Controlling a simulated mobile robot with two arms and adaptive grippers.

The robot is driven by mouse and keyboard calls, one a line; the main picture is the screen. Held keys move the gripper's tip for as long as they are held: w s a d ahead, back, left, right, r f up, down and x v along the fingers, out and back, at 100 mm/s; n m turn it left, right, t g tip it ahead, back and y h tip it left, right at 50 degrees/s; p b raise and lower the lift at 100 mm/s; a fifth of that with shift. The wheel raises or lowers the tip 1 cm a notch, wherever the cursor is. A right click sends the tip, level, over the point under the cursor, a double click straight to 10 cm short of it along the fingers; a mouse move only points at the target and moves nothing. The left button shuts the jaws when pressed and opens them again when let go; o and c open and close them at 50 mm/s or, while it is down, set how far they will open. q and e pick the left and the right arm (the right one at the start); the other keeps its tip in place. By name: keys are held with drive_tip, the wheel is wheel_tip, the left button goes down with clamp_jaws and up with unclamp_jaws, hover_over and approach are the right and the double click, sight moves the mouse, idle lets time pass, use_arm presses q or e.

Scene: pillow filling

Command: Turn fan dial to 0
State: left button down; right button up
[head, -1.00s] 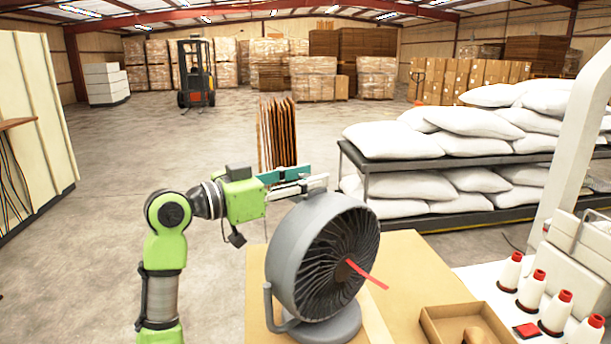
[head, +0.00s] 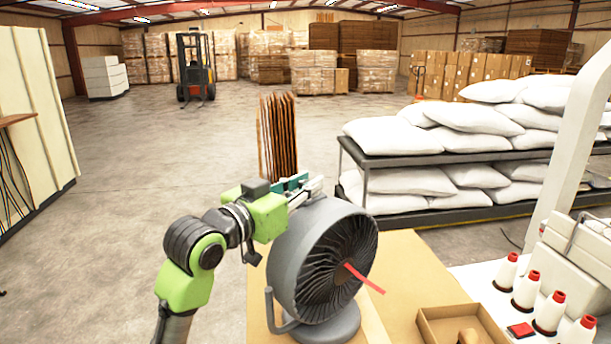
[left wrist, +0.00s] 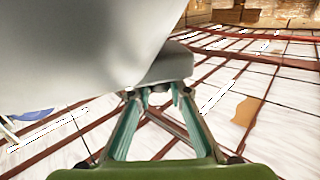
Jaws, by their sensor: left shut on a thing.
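The grey fan (head: 283,262) stands on the tan table, its round grille turned to the right with a red strip at the centre. My left gripper (head: 312,187) is behind the fan's upper rear edge, its tips largely hidden by the housing. In the left wrist view the fan's pale grey body (left wrist: 85,45) fills the upper left. There my left gripper's teal fingers (left wrist: 157,98) converge on a small dark part under the grey body, which looks like the fan dial; its markings cannot be read. My right gripper is not in view.
An open cardboard box (head: 462,322) sits to the right of the fan on the table (head: 400,265). White spools with red tops (head: 527,290) stand further right. A rack of white sacks (head: 440,160) and upright brown boards (head: 278,135) are behind.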

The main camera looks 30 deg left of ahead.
sight(306, 181)
use_arm(q)
drive_tip(key=shift+f+y, duration=0.1)
drive_tip(key=shift+y, duration=0.2)
drive_tip(key=c, duration=1.9)
unclamp_jaws()
wheel_tip(306, 181, up, 10)
drive_tip(key=shift+r, duration=0.1)
